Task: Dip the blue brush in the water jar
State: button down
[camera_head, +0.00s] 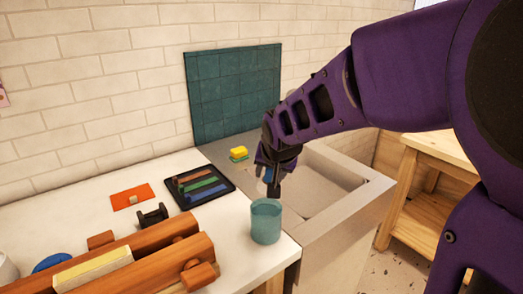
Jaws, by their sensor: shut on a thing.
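The water jar (266,224) is a teal cylinder standing upright near the right edge of the white counter, beside the sink. My gripper (271,174) is above and slightly behind the jar in the head view, pointing down. It is shut on a slim item that shows a bit of blue (267,175) between the dark fingers; I take it to be the blue brush. A dark end hangs down close to the jar's rim. I cannot tell whether it is over the opening or behind it. The fingers hide most of the brush, and the water is not clearly visible.
A black tray (229,184) with coloured bars lies left of the jar. The sink (345,199) is right.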

notch_tip(320, 180, down, 4)
jog(key=shift+r+b, duration=0.1)
jog(key=shift+b, duration=0.45)
notch_tip(320, 180, down, 5)
jog(key=b, duration=0.5)
jog(key=shift+r, duration=0.1)
jog(key=shift+r+p, duration=2.5)
jog(key=shift+r, duration=1.15)
jog(key=shift+r+p, duration=0.6)
jog(key=shift+r, duration=1.4)
